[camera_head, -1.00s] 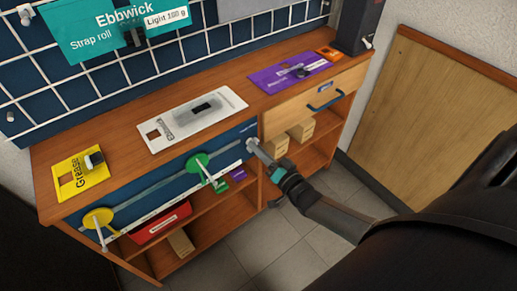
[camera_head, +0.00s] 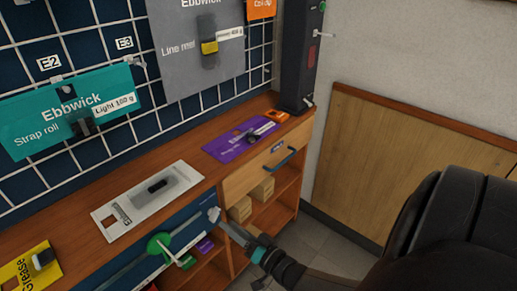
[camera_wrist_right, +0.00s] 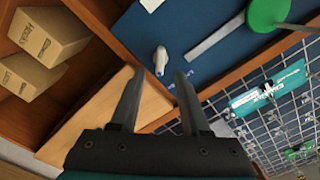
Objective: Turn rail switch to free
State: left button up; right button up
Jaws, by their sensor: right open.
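A small pale grey knob (camera_wrist_right: 160,58), which I take for the rail switch, sits on the blue front panel of the bench. It also shows in the head view (camera_head: 213,213), close to my gripper's tips. In the right wrist view it points along the gap between the fingers. My right gripper (camera_wrist_right: 158,75) is open, with the knob at or just beyond its fingertips; contact cannot be told. The same gripper (camera_head: 225,222) reaches the panel from the lower right in the head view. A green disc (camera_head: 160,245) sits on the panel left of the knob. My left gripper is not in view.
A wooden drawer (camera_head: 255,172) with a blue handle is right of the panel. Cardboard boxes (camera_wrist_right: 37,48) stand on the shelf below.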

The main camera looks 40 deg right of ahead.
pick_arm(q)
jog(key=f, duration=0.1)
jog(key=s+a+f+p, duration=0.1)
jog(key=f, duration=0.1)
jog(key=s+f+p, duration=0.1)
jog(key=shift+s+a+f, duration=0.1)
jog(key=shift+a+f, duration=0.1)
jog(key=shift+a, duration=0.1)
pick_arm(e)
jog(key=s, duration=1)
jog(key=shift+s+d, duration=0.3)
jog(key=shift+d, duration=0.1)
